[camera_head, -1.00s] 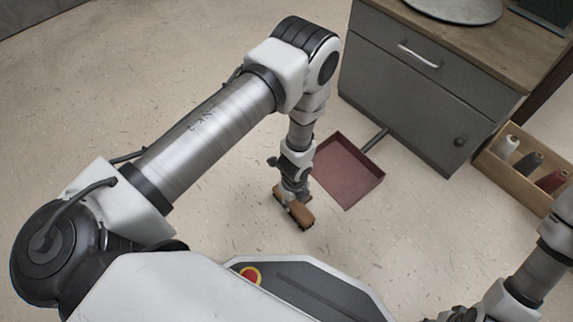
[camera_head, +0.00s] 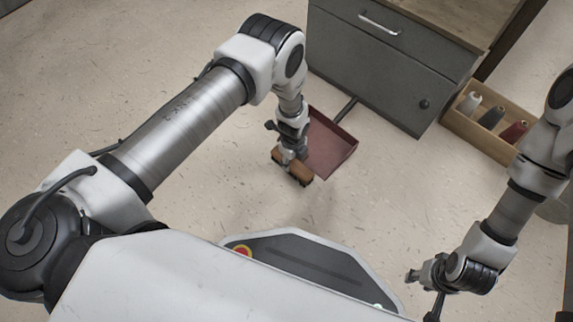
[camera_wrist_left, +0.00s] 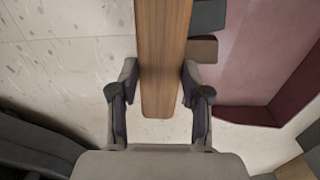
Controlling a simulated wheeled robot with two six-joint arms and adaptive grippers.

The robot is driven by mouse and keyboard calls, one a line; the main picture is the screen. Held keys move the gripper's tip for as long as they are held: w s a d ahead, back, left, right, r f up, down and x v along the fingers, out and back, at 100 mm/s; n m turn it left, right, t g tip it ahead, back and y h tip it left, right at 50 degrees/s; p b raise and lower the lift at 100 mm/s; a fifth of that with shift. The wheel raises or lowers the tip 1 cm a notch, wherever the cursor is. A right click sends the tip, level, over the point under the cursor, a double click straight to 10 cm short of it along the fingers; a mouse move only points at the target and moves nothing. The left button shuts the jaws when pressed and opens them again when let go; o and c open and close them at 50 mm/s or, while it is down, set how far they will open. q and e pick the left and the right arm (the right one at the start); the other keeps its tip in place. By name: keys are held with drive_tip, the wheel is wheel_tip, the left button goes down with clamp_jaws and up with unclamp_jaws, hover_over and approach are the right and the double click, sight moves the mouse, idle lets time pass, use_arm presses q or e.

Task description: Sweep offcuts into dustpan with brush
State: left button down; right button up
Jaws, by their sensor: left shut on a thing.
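My left gripper (camera_head: 291,158) is shut on the brush (camera_head: 298,176), which has a brown wooden body, low over the floor. In the left wrist view the brush's wooden part (camera_wrist_left: 163,60) runs between the two fingers. The dark red dustpan (camera_head: 330,148) lies on the floor just right of the brush, with its handle toward the cabinet. In the left wrist view a brown piece (camera_wrist_left: 203,48) and a dark grey piece (camera_wrist_left: 208,15), perhaps offcuts, lie beside the brush at the dustpan's edge (camera_wrist_left: 265,60). My right gripper (camera_head: 426,288) appears open and empty at the lower right.
A grey cabinet (camera_head: 385,65) with a wooden top stands behind the dustpan. A wooden box (camera_head: 480,135) with several thread spools is right of it. The speckled floor left of the brush is clear.

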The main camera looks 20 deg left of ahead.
use_arm(q)
drive_tip(key=shift+w+d+r+b, duration=0.1)
drive_tip(key=shift+w+d+b, duration=0.3)
drive_tip(key=shift+w, duration=0.4)
drive_tip(key=shift+w+d+b, duration=0.3)
drive_tip(key=shift+w+b, duration=0.25)
drive_tip(key=shift+w, duration=0.3)
drive_tip(key=shift+w+d+r+b, duration=0.1)
drive_tip(key=shift+w+d+b, duration=0.3)
drive_tip(key=shift+w, duration=0.4)
wheel_tip(320, 180, up, 7)
drive_tip(key=p, duration=0.7)
drive_tip(key=shift+a, duration=0.1)
